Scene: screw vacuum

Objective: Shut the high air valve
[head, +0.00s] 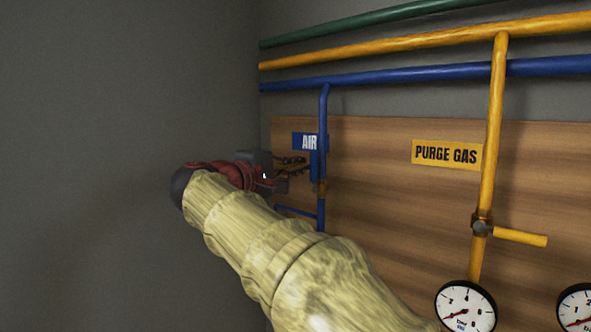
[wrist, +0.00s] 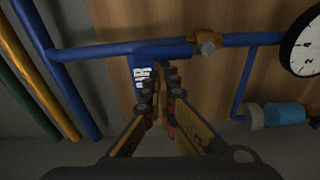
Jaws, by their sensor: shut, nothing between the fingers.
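The blue air pipe (head: 324,105) comes down the wooden board beside the AIR sign (head: 309,142). Its brown valve body (head: 320,187) also shows in the wrist view (wrist: 207,44). The blue valve lever (head: 315,165) lies along the pipe, pointing up from the valve body; in the wrist view the lever (wrist: 168,50) runs left beside the pipe. My gripper (head: 307,163) is at the lever from the left, fingers together and empty. In the wrist view my gripper's fingertips (wrist: 162,68) are just below the lever. I cannot tell whether they touch it.
Green (head: 370,22), yellow (head: 400,45) and blue (head: 430,72) pipes run along the wall above. The yellow purge gas pipe (head: 493,130) has a lever (head: 520,237) sticking out right. A gauge (head: 466,307) sits below. Bare grey wall (head: 120,90) is at left.

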